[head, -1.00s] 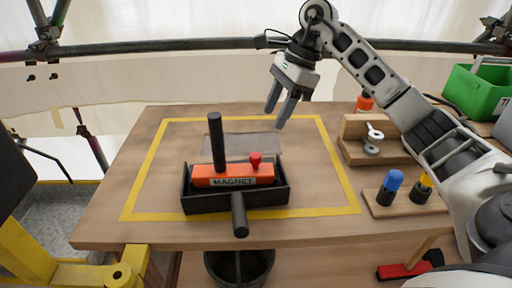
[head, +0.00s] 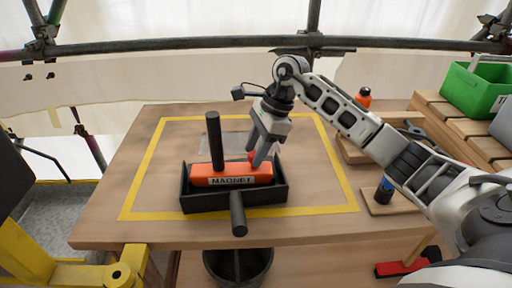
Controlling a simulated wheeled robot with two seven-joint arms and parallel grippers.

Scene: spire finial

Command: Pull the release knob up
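The red release knob (head: 252,156) sits on top of the orange magnet block (head: 215,171), near its right end. The block is labelled MAGNET and lies in a black tray (head: 272,198) on the table. My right gripper (head: 256,159) points down at the knob, with its fingers around or just in front of it. The fingers partly hide the knob. They look apart, but I cannot tell if they touch it. My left gripper is not in view.
A black upright handle (head: 216,140) rises left of the knob, and another black handle (head: 238,214) sticks out in front. Yellow tape (head: 345,190) frames this area. A wooden tool holder (head: 382,204) and green crate (head: 474,86) stand to the right.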

